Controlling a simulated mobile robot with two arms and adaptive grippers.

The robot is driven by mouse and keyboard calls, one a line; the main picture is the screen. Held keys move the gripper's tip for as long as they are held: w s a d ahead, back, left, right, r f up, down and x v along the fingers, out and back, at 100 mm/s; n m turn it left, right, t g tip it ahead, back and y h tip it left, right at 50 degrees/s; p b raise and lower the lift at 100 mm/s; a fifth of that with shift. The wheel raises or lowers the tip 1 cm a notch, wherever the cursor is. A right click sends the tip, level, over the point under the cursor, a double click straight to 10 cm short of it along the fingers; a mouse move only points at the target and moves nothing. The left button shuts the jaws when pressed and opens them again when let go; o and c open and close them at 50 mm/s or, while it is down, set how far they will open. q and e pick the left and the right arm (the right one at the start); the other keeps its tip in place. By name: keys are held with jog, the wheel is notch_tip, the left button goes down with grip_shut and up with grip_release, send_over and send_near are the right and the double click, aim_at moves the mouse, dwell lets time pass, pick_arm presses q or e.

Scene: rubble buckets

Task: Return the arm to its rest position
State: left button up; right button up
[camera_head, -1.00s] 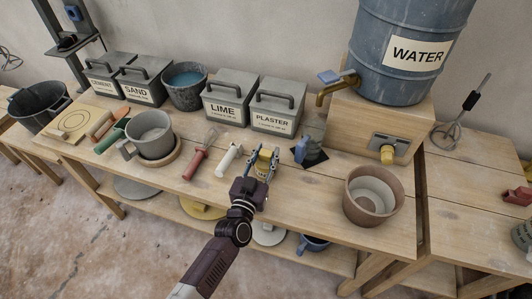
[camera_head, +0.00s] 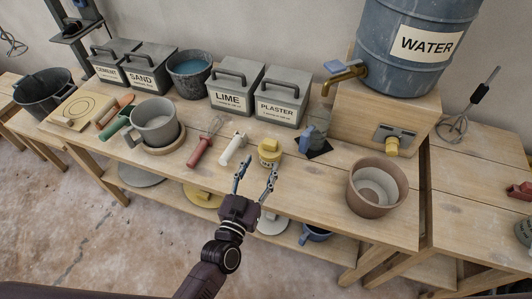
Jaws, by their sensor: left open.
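My left gripper (camera_head: 256,177) is at the front edge of the wooden workbench (camera_head: 310,197). Its two fingers are spread apart and nothing is between them. A small yellow object (camera_head: 270,152) stands on the bench just beyond the fingertips, apart from them. My left arm reaches in from the bottom of the view. My right gripper is not in view.
Close by lie a white-handled tool (camera_head: 233,149) and a red-handled whisk (camera_head: 205,143). A grey mug (camera_head: 155,124) stands left, a brown pot (camera_head: 377,187) right. Lidded boxes and the water barrel (camera_head: 415,50) stand behind. Open floor lies in front.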

pick_arm(q)
jog(key=shift+v, duration=1.4)
jog(key=shift+d, duration=0.1)
